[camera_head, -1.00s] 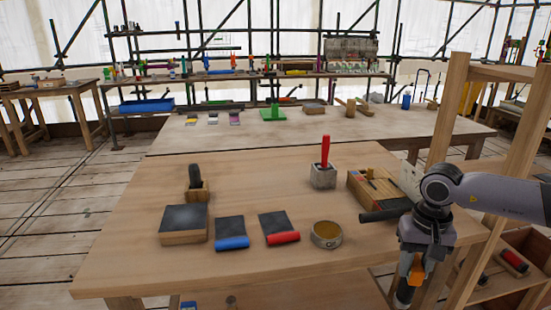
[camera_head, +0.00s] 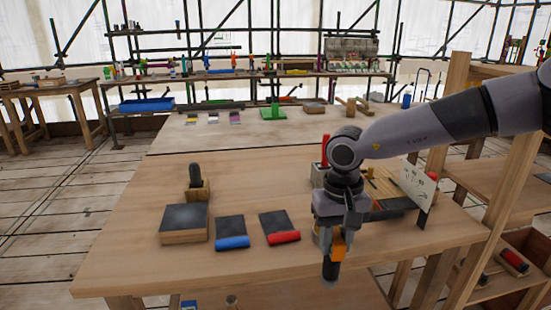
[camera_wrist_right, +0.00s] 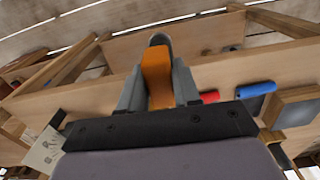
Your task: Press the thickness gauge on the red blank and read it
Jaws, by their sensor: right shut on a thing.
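The red blank (camera_head: 280,228) is a dark square plate with a red rounded front edge, lying flat on the near table. Its red edge also shows in the right wrist view (camera_wrist_right: 210,96). My right gripper (camera_head: 335,230) points down and is shut on an orange piece with a dark round end, probably the thickness gauge (camera_head: 338,246). It also shows between the fingers in the right wrist view (camera_wrist_right: 157,75). The gauge hangs to the right of the red blank, apart from it, by the table's front edge. No reading is visible. My left gripper is not in view.
A similar blue-edged plate (camera_head: 232,232) lies left of the red blank. A dark-topped block (camera_head: 184,223) and a dark-handled tool in a wooden holder (camera_head: 197,184) stand further left. A wooden shelf frame (camera_head: 505,190) stands at right. My arm partly covers a grey block and a wooden box.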

